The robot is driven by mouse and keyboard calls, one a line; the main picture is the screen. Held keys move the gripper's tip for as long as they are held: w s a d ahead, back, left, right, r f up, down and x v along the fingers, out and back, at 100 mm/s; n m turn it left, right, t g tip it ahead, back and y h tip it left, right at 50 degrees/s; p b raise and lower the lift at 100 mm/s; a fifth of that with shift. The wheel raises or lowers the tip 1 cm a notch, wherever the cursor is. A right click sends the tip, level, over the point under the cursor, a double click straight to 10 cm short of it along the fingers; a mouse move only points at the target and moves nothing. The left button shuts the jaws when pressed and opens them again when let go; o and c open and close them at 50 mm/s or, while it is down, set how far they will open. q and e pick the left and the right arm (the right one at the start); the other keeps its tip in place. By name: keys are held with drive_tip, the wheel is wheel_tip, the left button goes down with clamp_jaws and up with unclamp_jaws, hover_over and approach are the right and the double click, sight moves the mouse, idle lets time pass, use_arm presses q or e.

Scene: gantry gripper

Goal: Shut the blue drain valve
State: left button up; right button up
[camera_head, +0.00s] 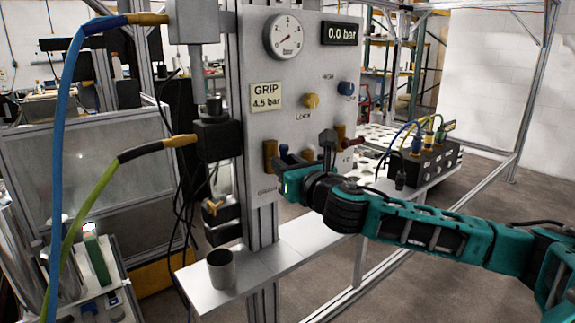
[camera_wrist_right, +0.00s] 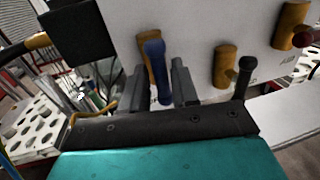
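The blue drain valve's lever (camera_wrist_right: 155,62) hangs down in front of its brass body (camera_wrist_right: 144,50) on the white panel. In the head view the blue lever (camera_head: 284,151) shows small at the panel's lower left, beside its brass body (camera_head: 270,156), partly behind my gripper. My right gripper (camera_wrist_right: 160,88) has its two dark fingers on either side of the lever. They stand apart, with a narrow gap at the left finger; contact at the right finger is unclear. The right gripper (camera_head: 291,163) also shows in the head view, at the panel's lower edge. My left gripper is not in view.
Another brass valve (camera_wrist_right: 226,66) with a black lever (camera_wrist_right: 244,76) sits close right. A grey cup (camera_head: 221,269) stands on the shelf below.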

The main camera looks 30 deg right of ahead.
clamp_jaws()
drive_tip(key=m+p, duration=0.2)
drive_tip(key=shift+r+g+p, duration=0.2)
drive_tip(key=shift+g+p, duration=0.1)
drive_tip(key=shift+p, duration=0.05)
drive_tip(key=m+p, duration=0.1)
drive_tip(key=m, duration=0.1)
drive_tip(key=shift+d+m, duration=0.1)
drive_tip(key=shift+m, duration=0.3)
drive_tip(key=shift+d+f+m+g+y+p, duration=0.1)
drive_tip(key=shift+m+g+y, duration=0.3)
drive_tip(key=shift+m, duration=1.4)
drive_tip(key=shift+d+m+g+y+p, duration=0.15)
drive_tip(key=shift+m+y, duration=0.6)
drive_tip(key=shift+m, duration=1.05)
drive_tip(key=shift+f+m+g+y+p, duration=0.15)
drive_tip(key=shift+m+y, duration=0.4)
drive_tip(key=shift+m, duration=1.25)
drive_tip(key=shift+r, duration=0.15)
drive_tip(key=shift+o, duration=1.4)
unclamp_jaws()
